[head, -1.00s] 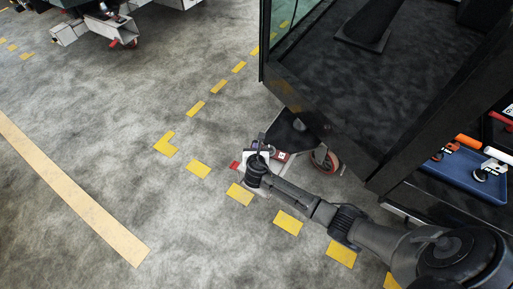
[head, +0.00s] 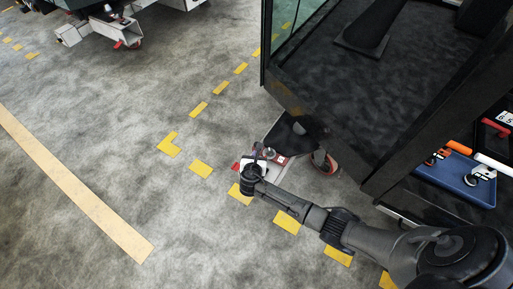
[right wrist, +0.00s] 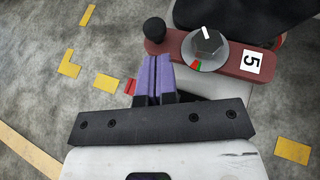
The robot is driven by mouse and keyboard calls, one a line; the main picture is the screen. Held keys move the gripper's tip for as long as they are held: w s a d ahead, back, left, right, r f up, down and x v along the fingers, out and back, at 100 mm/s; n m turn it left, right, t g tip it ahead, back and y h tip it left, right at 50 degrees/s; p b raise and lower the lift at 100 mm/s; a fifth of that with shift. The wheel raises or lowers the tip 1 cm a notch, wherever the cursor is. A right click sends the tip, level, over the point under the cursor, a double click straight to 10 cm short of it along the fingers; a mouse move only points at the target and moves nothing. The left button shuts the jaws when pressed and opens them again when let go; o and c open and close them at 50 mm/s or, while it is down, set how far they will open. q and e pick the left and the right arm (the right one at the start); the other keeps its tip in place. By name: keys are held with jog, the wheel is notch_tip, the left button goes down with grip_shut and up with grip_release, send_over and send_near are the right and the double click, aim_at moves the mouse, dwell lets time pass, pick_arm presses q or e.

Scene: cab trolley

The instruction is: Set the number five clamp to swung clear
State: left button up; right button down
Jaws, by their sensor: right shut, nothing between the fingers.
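The number five clamp shows in the right wrist view as a brownish-red bar (right wrist: 228,54) with a white "5" label (right wrist: 252,62). It carries a dark round knob (right wrist: 208,43) with a white pointer line, on a grey disc with a small red and green mark. A black ball-topped handle (right wrist: 155,29) stands at the bar's left end. My right gripper (right wrist: 158,62) has its purple fingers shut and empty, just short of the bar near the handle; contact cannot be told. In the head view the right gripper (head: 264,153) partly hides the clamp. My left gripper is not in view.
The trolley's dark cab (head: 360,100) stands above and right of the clamp, with a caster wheel (head: 323,162) beside it. A blue tray (head: 453,177) with tools is at the right. Grey floor with yellow dashes (head: 201,168) is open to the left.

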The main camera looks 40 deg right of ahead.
jog(key=p+v, duration=0.4)
jog(key=v, duration=0.6)
jog(key=shift+s+p, duration=0.35)
jog(key=shift+s, duration=0.1)
jog(key=shift+r, duration=0.1)
